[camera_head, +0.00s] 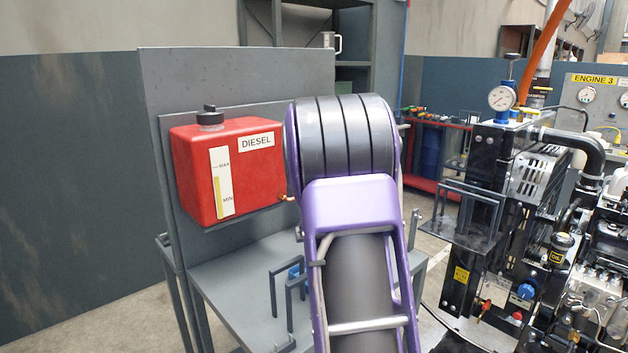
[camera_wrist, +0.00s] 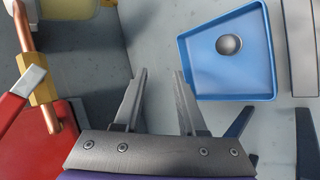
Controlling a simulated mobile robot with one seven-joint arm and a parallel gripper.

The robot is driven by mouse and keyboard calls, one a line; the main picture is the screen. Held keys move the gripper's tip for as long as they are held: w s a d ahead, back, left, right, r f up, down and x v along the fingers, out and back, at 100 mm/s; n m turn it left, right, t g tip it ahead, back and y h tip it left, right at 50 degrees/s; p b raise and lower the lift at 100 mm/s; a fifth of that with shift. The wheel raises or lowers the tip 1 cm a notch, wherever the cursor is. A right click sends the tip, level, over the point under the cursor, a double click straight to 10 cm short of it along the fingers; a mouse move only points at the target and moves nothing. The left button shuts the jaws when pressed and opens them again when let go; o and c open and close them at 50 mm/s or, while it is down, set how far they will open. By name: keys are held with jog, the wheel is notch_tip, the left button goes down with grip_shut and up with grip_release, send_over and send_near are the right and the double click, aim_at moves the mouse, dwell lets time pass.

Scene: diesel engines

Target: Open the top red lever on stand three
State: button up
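A red lever (camera_wrist: 11,106) with a bare metal end shows at the left edge of the wrist view. It meets a brass fitting (camera_wrist: 42,90) on a copper pipe (camera_wrist: 22,28). My gripper (camera_wrist: 160,76) is open and empty, to the right of the fitting and apart from it. In the head view, a red diesel tank (camera_head: 245,180) with a black cap is fixed to a grey stand (camera_head: 225,270). A small brass outlet (camera_head: 287,198) shows at the tank's right side. My purple arm hides the gripper and the lever there. No stand number shows on this stand.
A blue tray (camera_wrist: 268,62) holding a dark round object (camera_wrist: 229,44) shows right of the gripper. Grey brackets (camera_head: 290,290) stand on the stand's top. An engine rig with a gauge (camera_head: 501,98) and an "ENGINE 3" sign (camera_head: 594,79) are at the right.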

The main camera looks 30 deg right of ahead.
jog(key=a+r+n+g+h+p, duration=0.4)
jog(key=a+r+n+g+h, duration=0.2)
jog(key=a+r+h, duration=0.8)
jog(key=w+d, duration=0.1)
jog(key=d, duration=0.4)
jog(key=w+d, duration=0.1)
jog(key=d, duration=0.5)
jog(key=w+d, duration=0.1)
jog(key=d, duration=0.5)
jog(key=shift+w+p, duration=0.25)
jog(key=shift+p, duration=0.1)
jog(key=shift+c, duration=0.2)
grip_shut()
